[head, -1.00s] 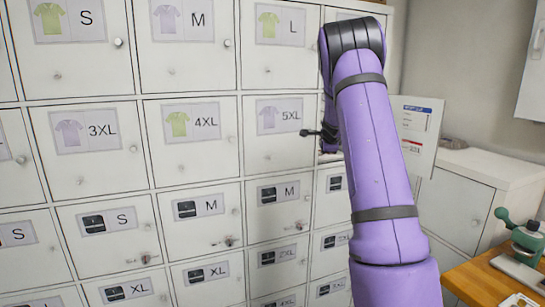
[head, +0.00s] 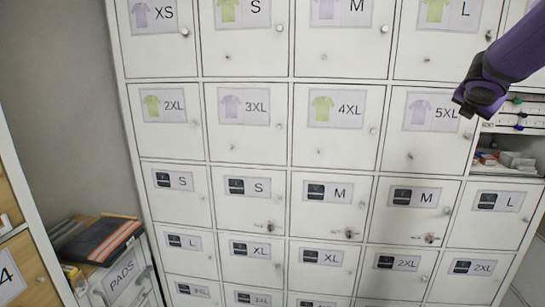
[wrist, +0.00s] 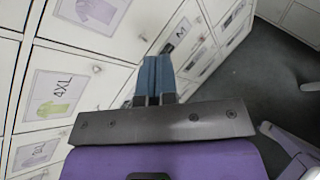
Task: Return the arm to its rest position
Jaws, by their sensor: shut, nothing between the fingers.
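My purple arm (head: 505,65) reaches in from the right edge of the head view, in front of the upper right lockers. The fingers are not clear in the head view. In the wrist view my gripper (wrist: 155,80) has its two blue-grey fingers together, with nothing between them. It points past the front of the white locker wall (head: 290,160). I cannot tell the exact gap between the fingers and the doors.
The lockers carry shirt and size labels, and some lower doors have small keys. An open compartment with boxes (head: 510,160) is at the right. A low cabinet with folded workwear (head: 100,242) stands at the left.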

